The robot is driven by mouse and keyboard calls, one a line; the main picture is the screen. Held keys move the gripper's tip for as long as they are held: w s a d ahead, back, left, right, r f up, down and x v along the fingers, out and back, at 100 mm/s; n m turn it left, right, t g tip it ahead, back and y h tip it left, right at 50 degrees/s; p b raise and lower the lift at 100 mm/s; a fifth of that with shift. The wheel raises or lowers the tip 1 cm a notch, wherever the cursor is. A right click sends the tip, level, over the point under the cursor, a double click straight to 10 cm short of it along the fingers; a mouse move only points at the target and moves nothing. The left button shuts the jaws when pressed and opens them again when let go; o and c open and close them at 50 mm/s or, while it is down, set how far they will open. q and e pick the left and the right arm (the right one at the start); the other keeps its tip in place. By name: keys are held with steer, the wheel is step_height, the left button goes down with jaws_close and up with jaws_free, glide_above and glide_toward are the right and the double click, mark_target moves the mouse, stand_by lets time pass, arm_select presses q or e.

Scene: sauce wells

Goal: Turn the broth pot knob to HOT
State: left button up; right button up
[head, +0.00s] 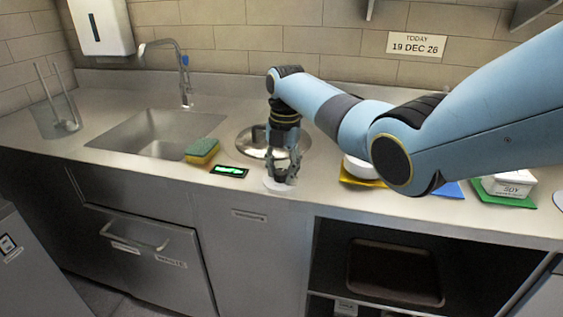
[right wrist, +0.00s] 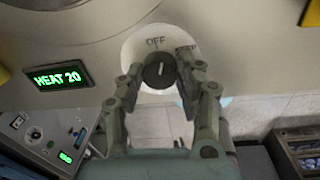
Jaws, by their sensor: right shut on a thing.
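The broth pot knob (right wrist: 159,71) is small, round and dark, with a white pointer mark. It sits on a white dial plate (right wrist: 137,48) and the mark stands nearly upright, toward the OFF label. A second label to the right is partly hidden by a finger. My right gripper (right wrist: 161,82) is shut on the knob, one finger on each side; in the head view the gripper (head: 281,173) points down at the counter's front edge and hides the knob. A small display (right wrist: 58,77) reads HEAT 20. The round broth pot (head: 248,139) is set in the counter behind the gripper. My left gripper is not in view.
A yellow-green sponge (head: 203,147) lies left of the display, near the sink (head: 150,136). A yellow mat (head: 350,179) with a white container and a green mat (head: 491,196) with a white SOY tub (head: 508,184) lie to the right, partly behind my arm.

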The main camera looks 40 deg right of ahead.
steer(key=m+p, duration=0.1)
steer(key=m, duration=0.1)
steer(key=m+p, duration=0.1)
steer(key=shift+r+m, duration=0.2)
steer(key=shift+m, duration=0.2)
steer(key=m+p, duration=0.2)
steer(key=m, duration=0.1)
steer(key=shift+m, duration=0.3)
steer(key=m+p, duration=0.1)
steer(key=m, duration=0.2)
steer(key=shift+m+h, duration=0.3)
steer(key=m+p, duration=0.1)
steer(key=m, duration=0.2)
steer(key=shift+w+f+m, duration=0.1)
steer(key=shift+m, duration=0.2)
steer(key=m, duration=0.4)
steer(key=shift+m, duration=0.3)
steer(key=m, duration=0.9)
steer(key=shift+w+g+b, duration=0.1)
steer(key=shift+g+b, duration=0.2)
steer(key=shift+m, duration=2)
